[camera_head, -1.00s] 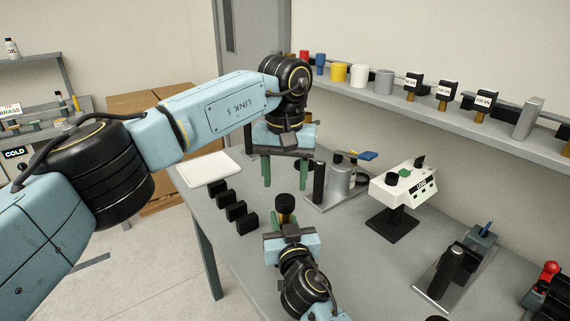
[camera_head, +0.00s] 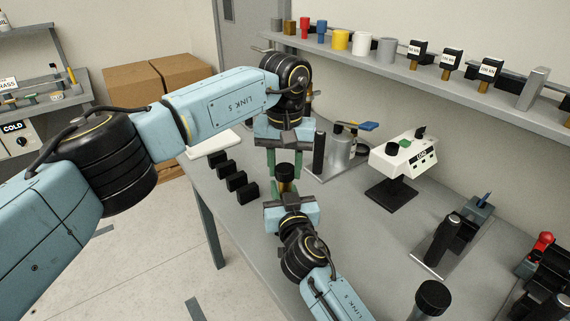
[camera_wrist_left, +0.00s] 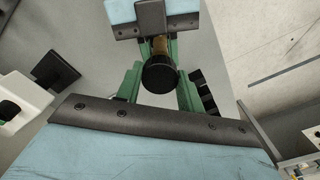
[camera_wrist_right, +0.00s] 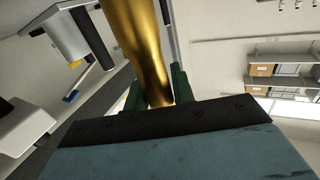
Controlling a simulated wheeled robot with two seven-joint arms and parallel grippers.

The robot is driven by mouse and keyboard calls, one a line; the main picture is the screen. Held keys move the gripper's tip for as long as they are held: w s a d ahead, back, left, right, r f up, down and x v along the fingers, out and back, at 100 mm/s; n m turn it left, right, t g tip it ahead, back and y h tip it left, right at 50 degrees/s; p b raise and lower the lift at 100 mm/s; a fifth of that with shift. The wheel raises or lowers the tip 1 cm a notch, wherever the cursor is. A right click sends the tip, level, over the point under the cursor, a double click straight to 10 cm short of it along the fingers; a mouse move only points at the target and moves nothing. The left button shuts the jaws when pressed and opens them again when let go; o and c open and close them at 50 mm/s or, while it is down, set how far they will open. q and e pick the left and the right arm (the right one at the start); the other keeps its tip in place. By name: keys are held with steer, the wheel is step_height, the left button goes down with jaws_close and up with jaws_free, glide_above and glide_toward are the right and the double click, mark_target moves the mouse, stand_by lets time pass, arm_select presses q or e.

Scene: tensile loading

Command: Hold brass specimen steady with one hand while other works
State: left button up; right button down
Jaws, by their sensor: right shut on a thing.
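The brass specimen with a black cap (camera_head: 285,171) stands upright above the table, held by my right gripper (camera_head: 288,192). In the right wrist view the brass specimen (camera_wrist_right: 143,38) looms large, with the green fingers of my right gripper (camera_wrist_right: 158,92) shut on it. My left gripper (camera_head: 284,160) hangs just above, pointing down, its green fingers on either side of the cap. In the left wrist view the black cap (camera_wrist_left: 159,74) lies between the fingers of my left gripper (camera_wrist_left: 158,92), which look open. The specimen's lower part is hidden.
Several black blocks (camera_head: 236,181) line the table's left edge, by a white tray (camera_head: 210,141). A white instrument (camera_head: 403,158) and a metal device with a blue lever (camera_head: 342,150) stand to the right. A shelf (camera_head: 445,82) runs along the wall.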

arm_select(q)
steer(key=shift+c, duration=0.5)
steer(key=n, duration=0.2)
steer(key=shift+n, duration=0.3)
steer(key=n, duration=1.2)
steer(key=shift+n, duration=0.3)
steer(key=n, duration=0.3)
steer(key=shift+n, duration=0.3)
steer(key=n, duration=0.3)
steer(key=shift+n, duration=0.3)
steer(key=n, duration=0.3)
steer(key=shift+r+n, duration=0.1)
steer(key=shift+n, duration=0.2)
steer(key=n, duration=1.2)
steer(key=shift+d+n, duration=0.1)
steer(key=shift+n, duration=0.3)
steer(key=n, duration=1.4)
steer(key=shift+r, duration=0.1)
steer(key=n, duration=0.3)
steer(key=shift+n, duration=0.4)
steer(key=n, duration=0.3)
steer(key=shift+n, duration=0.4)
